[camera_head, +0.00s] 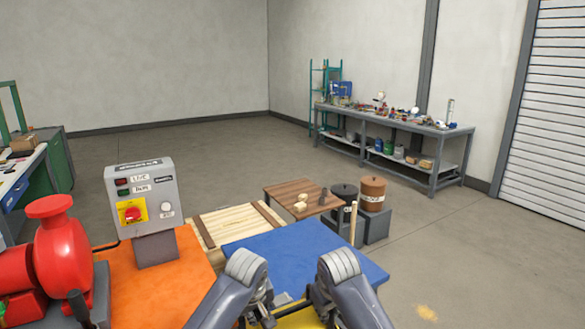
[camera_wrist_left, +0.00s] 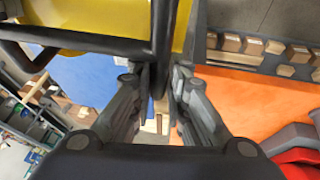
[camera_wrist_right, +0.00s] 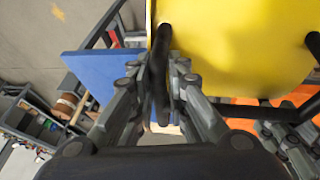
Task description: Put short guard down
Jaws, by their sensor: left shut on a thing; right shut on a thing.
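The short guard is a yellow panel with dark bars; its yellow part (camera_head: 300,318) shows at the bottom of the head view, between my two arms. It fills the top of the left wrist view (camera_wrist_left: 100,40) and of the right wrist view (camera_wrist_right: 235,45). My left gripper (camera_wrist_left: 160,78) is shut on a dark bar of the guard. My right gripper (camera_wrist_right: 162,72) is shut on another dark bar of it. The guard is in front of the blue top (camera_head: 300,250); whether it touches anything below is hidden.
An orange surface (camera_head: 150,292) with a control box (camera_head: 143,192) and a red pump (camera_head: 60,250) is at left. A slatted wooden pallet (camera_head: 225,226), a brown board (camera_head: 300,193) and two lidded canisters stand beyond. A workbench (camera_head: 390,122) is at the back right; open floor lies right.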

